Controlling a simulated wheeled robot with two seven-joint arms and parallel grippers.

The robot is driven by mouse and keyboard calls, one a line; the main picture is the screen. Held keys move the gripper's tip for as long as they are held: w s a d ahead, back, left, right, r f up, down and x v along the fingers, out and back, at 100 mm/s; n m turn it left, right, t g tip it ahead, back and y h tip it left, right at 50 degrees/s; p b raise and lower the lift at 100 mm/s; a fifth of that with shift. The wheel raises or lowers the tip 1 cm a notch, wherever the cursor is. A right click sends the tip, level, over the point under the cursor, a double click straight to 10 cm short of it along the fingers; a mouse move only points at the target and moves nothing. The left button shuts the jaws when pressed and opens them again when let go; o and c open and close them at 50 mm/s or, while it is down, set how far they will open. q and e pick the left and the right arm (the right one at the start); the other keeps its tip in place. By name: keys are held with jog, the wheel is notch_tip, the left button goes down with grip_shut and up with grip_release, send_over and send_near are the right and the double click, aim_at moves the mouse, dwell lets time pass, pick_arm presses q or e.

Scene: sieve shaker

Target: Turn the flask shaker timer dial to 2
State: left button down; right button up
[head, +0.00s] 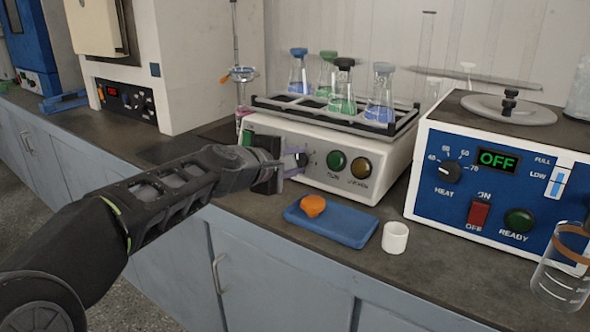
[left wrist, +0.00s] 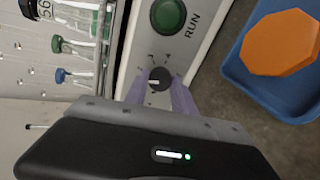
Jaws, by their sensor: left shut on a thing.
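The flask shaker (head: 345,150) is a white box with flasks held in a rack on top. Its front has a green RUN button (head: 337,161) and an amber lamp (head: 361,168). The small dark timer dial (left wrist: 160,78) is at the left of this front panel. My left gripper (head: 298,163) reaches it from the front left, its two purple fingers shut on the dial's sides. In the left wrist view the dial's white pointer mark points left. The scale marks around it are too small to read. My right gripper is in neither view.
A blue tray (head: 345,228) with an orange piece (head: 312,205) lies in front of the shaker, beside a white cup (head: 395,237). A blue heating bath (head: 425,205) reading OFF stands at right, with a glass beaker (head: 562,275) before it. A white instrument (head: 200,70) stands behind left.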

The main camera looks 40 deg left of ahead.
pick_arm(q)
jog(key=shift+m+b, duration=0.8)
jog(key=shift+m, duration=0.7)
jog(key=c, duration=1.1)
grip_release()
jog(key=shift+o, duration=0.2)
jog(key=p+v, duration=0.1)
jog(key=v, duration=0.6)
jog(key=shift+r+p, duration=0.15)
jog(key=shift+p, duration=0.2)
jog(key=shift+s, duration=0.4)
